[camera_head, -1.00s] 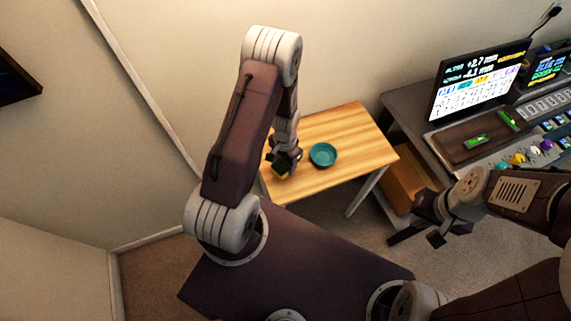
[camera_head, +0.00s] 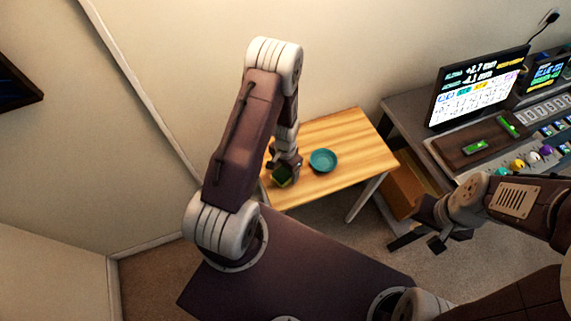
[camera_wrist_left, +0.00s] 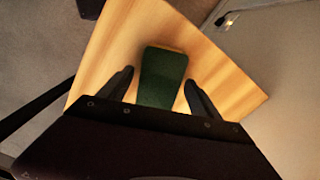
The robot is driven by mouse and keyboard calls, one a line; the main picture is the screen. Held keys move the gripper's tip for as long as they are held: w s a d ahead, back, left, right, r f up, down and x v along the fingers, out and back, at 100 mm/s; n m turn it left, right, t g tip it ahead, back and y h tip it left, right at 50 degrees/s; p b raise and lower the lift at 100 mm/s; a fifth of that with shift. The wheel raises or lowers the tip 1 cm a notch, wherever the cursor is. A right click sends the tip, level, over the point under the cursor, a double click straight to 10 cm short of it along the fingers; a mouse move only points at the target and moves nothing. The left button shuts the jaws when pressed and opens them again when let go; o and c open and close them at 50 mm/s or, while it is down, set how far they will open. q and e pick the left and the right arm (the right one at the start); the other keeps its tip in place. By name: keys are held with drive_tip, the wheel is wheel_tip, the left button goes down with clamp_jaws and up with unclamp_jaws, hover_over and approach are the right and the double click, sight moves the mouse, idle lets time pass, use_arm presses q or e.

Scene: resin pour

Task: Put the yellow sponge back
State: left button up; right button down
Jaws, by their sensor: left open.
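The sponge has a dark green top and a thin yellow edge. In the left wrist view the sponge (camera_wrist_left: 162,78) lies between the spread fingers of my left gripper (camera_wrist_left: 159,86), with a gap on each side. In the head view my left gripper (camera_head: 283,178) is low over the left part of the small wooden table (camera_head: 345,127). It partly hides the sponge there, and only a bit of green shows. My right gripper (camera_head: 421,242) hangs in the air at the right, its fingers apart and empty.
A teal bowl (camera_head: 323,160) stands on the wooden table, right of my left gripper. A grey desk with a monitor (camera_head: 478,88) and control panels is at the right. A cardboard box (camera_head: 398,187) sits between table and desk. The table's right part is clear.

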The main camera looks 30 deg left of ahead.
use_arm(q)
wheel_tip(320, 180, up, 11)
wheel_tip(320, 180, up, 6)
drive_tip(key=n, duration=0.2)
hover_over(286, 171)
drive_tip(key=s+d, duration=0.2)
drive_tip(key=s, duration=0.1)
drive_tip(key=s+d+r+n+t, duration=0.1)
drive_tip(key=s+d+r, duration=0.1)
drive_tip(key=s, duration=0.3)
drive_tip(key=shift+s+d+r+n, duration=0.15)
drive_tip(key=shift+d+r+n, duration=0.25)
drive_tip(key=shift+r, duration=0.35)
drive_tip(key=shift+s, duration=0.15)
